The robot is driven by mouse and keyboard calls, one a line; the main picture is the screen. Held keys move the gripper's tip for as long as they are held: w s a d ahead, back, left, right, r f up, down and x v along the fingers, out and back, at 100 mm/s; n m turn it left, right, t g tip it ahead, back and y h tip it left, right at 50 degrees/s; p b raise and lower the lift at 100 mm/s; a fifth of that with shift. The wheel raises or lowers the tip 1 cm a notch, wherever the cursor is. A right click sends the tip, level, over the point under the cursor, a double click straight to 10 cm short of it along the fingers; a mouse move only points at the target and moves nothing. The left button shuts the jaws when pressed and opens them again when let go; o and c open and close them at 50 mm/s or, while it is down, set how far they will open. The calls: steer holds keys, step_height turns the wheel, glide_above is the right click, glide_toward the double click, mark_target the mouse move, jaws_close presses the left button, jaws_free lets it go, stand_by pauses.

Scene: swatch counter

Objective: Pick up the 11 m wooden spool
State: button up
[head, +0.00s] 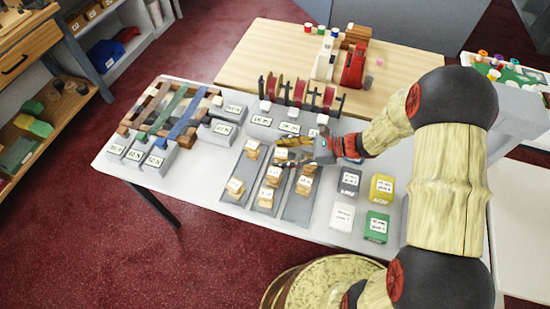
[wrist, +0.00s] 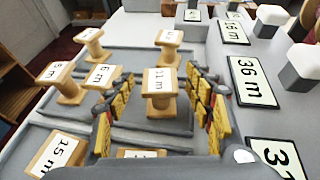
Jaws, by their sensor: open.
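The 11 m wooden spool (wrist: 160,88) stands upright on a grey tray, its white label facing up and legible in the wrist view. My gripper (wrist: 162,80) is open, with yellow-padded fingers on the left and right of this spool. The spool shows in the gap between them; I cannot tell whether either finger touches it. In the head view my gripper (head: 284,143) is low over the rows of spools, and the spool labels there are too small to read.
Other wooden spools stand close by, including a 15 m spool (wrist: 55,152) and a farther spool (wrist: 168,40). Labelled boxes, one yellow (head: 381,189), one green (head: 376,226), stand right of the trays.

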steer(key=shift+a+f, duration=0.15)
steer(key=shift+a, duration=0.2)
steer(key=shift+c, duration=0.9)
steer(key=c, duration=1.1)
